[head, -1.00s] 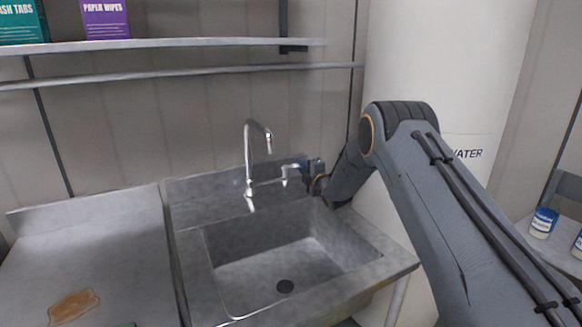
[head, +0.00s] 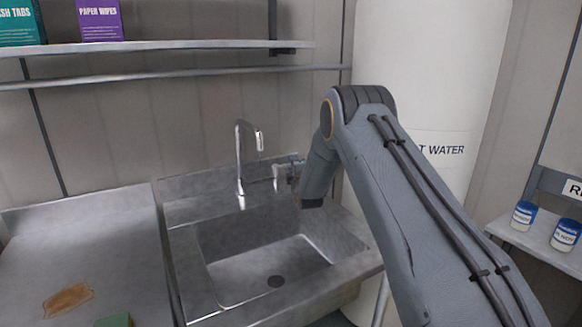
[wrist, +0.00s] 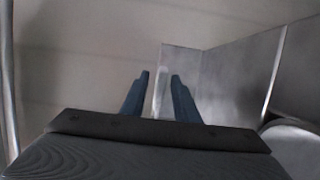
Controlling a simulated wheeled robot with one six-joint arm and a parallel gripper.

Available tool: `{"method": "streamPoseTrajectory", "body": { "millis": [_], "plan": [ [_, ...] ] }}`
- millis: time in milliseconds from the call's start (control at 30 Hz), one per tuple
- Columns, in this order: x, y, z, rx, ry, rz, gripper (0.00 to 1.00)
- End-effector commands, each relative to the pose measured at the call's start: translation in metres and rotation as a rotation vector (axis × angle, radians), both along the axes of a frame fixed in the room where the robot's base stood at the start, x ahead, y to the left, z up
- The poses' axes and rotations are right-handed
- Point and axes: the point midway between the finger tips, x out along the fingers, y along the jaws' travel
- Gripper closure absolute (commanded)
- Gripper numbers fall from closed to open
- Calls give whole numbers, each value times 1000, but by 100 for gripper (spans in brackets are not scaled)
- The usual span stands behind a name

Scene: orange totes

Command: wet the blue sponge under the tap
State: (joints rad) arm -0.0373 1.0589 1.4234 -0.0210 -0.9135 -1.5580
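The tap (head: 239,160) is a chrome upright pipe with a bent spout behind the steel sink (head: 185,265). No water shows falling from it. My gripper (head: 291,170) is small and partly hidden by my arm, just right of the tap's side fitting (head: 275,175). In the wrist view my gripper (wrist: 160,85) has its two blue-grey fingers apart, with a pale upright strip (wrist: 160,92) showing between them. I cannot tell whether they touch it. No blue sponge shows in any view.
A green block (head: 115,321) is cut off by the bottom edge, beside a brown stain (head: 68,300) on the steel counter (head: 30,255). A white tank (head: 440,100) stands behind my arm. Blue-and-white jars (head: 523,216) sit on a right-hand shelf. The sink basin is empty.

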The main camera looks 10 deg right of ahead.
Motion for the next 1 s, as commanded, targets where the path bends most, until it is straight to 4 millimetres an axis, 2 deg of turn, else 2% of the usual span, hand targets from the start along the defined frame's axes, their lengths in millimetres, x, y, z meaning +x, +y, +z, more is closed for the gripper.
{"method": "streamPoseTrajectory", "body": {
  "millis": [367, 467, 800, 1000],
  "plan": [
    [-4, 1, -1, 0, 2, 2, 71],
    [-13, 0, -2, 0, 4, 2, 71],
    [-62, -3, -1, 0, 2, 1, 71],
    [-76, -4, -1, 0, 1, 1, 71]
  ]
}}
